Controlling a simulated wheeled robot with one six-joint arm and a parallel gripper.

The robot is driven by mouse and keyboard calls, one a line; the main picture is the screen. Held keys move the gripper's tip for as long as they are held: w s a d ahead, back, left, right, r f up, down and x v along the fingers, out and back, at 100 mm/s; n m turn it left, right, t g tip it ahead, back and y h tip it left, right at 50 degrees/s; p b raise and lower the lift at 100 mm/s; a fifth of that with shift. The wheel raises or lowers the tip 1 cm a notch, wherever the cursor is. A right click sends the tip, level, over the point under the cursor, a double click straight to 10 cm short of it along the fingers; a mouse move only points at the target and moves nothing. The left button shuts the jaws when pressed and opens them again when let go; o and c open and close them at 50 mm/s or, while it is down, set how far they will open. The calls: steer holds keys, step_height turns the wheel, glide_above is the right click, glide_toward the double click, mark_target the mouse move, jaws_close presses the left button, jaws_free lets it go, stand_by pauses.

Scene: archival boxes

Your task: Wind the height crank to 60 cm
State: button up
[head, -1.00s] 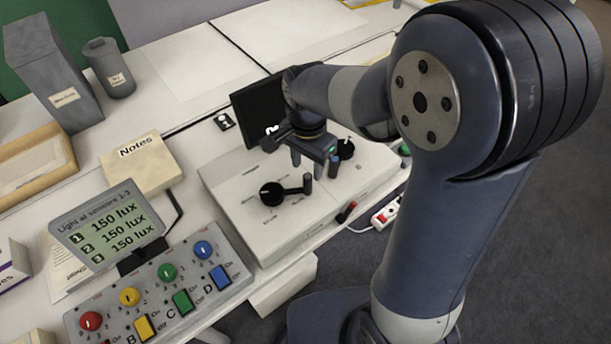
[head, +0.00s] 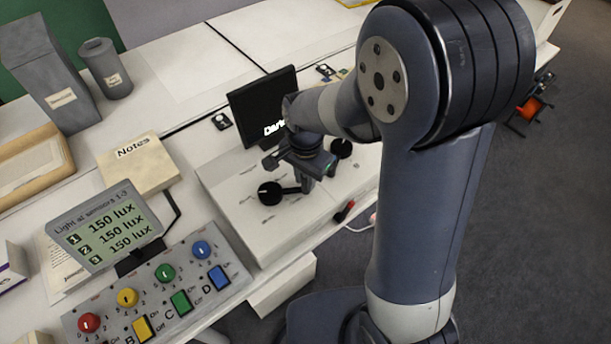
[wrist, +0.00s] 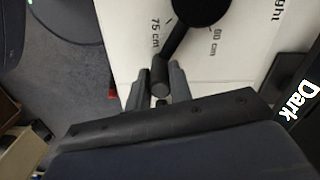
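The height crank (head: 269,193) is a black hub with an arm and an end knob, on the left of a white box top. The wrist view shows its hub (wrist: 200,8) at the top and its arm running down to the knob (wrist: 160,88). The arm lies between the printed "75 cm" mark and another mark that looks like "60 cm", nearer 75 cm. My gripper (head: 306,180) is low over the knob. In the wrist view, my gripper's fingers (wrist: 159,78) stand on both sides of the knob and look open around it; contact is unclear.
A second black knob (head: 341,148) sits further right on the box (head: 240,212). A dark screen (head: 262,105) reading "Dark" stands behind, partly covered by my arm. A panel of coloured knobs (head: 150,300) and a lux display (head: 105,228) lie to the left.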

jaws_close()
steer(key=shift+w+n, duration=0.25)
steer(key=shift+n, duration=0.15)
steer(key=w+n, duration=0.2)
steer(key=n, duration=0.1)
steer(key=shift+w+a+r, duration=0.1)
steer(key=shift+w+a, duration=0.15)
steer(key=shift+a, duration=0.1)
steer(key=n, duration=0.1)
steer(key=w+a+n, duration=0.1)
steer(key=w+n, duration=0.1)
steer(key=shift+w+a+n, duration=0.15)
steer(key=shift+a+n, duration=0.1)
steer(key=shift+n, duration=0.15)
steer(key=w+a+n, duration=0.1)
steer(key=a+n, duration=0.1)
steer(key=n, duration=0.1)
steer(key=shift+w+n+p, duration=0.3)
steer(key=shift+w+p, duration=0.05)
steer(key=a+n, duration=0.1)
steer(key=w+a+n, duration=0.1)
steer(key=n, duration=0.1)
steer(key=shift+a, duration=0.7)
